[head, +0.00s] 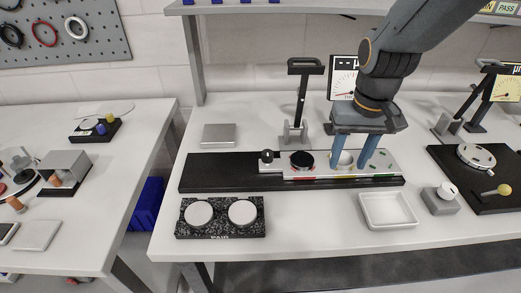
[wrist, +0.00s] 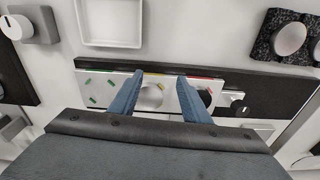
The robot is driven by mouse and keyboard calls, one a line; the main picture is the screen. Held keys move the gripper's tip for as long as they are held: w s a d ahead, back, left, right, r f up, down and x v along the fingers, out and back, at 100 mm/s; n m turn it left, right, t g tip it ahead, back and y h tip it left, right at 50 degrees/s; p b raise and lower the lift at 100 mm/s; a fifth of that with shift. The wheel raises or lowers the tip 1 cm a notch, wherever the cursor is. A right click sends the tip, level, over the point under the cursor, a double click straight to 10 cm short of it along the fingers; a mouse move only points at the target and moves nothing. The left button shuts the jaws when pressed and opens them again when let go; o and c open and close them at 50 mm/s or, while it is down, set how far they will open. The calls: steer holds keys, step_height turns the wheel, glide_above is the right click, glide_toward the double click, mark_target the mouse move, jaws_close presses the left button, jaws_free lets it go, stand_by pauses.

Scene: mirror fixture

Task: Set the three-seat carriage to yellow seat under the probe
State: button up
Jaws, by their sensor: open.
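The three-seat carriage (head: 325,171) is a pale plate on a long black rail (head: 220,172), with red, yellow and green marks from left to right in the head view. A black disc (head: 302,160) sits at the red seat. A pale round piece (wrist: 152,96) shows at the middle, yellow-marked seat. My gripper (head: 349,166) is open, its blue fingers on either side of that middle seat; whether they touch anything is unclear. The lever stand (head: 296,130) is behind the red-seat side; its probe tip cannot be made out.
A dial gauge (head: 343,77) stands behind, partly hidden by my arm. A white tray (head: 388,224) and a grey knob box (head: 441,200) are in front at the right. A speckled block with two pale discs (head: 220,230) is front left. A grey plate (head: 219,134) lies behind the rail.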

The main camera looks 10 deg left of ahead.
steer(key=shift+n+g, duration=0.3)
steer(key=shift+n, duration=0.6)
steer(key=w+a, duration=0.1)
steer(key=a, duration=0.2)
steer(key=w+a+r, duration=0.1)
steer(key=a, duration=0.2)
steer(key=w+a+r, duration=0.1)
steer(key=a, duration=0.3)
steer(key=shift+r, duration=0.15)
step_height(320, 180, up, 2)
steer(key=n, duration=0.2)
glide_above(267, 152)
steer(key=shift+d+r, duration=0.1)
steer(key=shift+r, duration=0.05)
steer(key=shift+s+f, duration=0.1)
steer(key=shift+f, duration=0.15)
steer(key=shift+f+p, duration=0.65)
steer(key=shift+f, duration=2.9)
jaws_close()
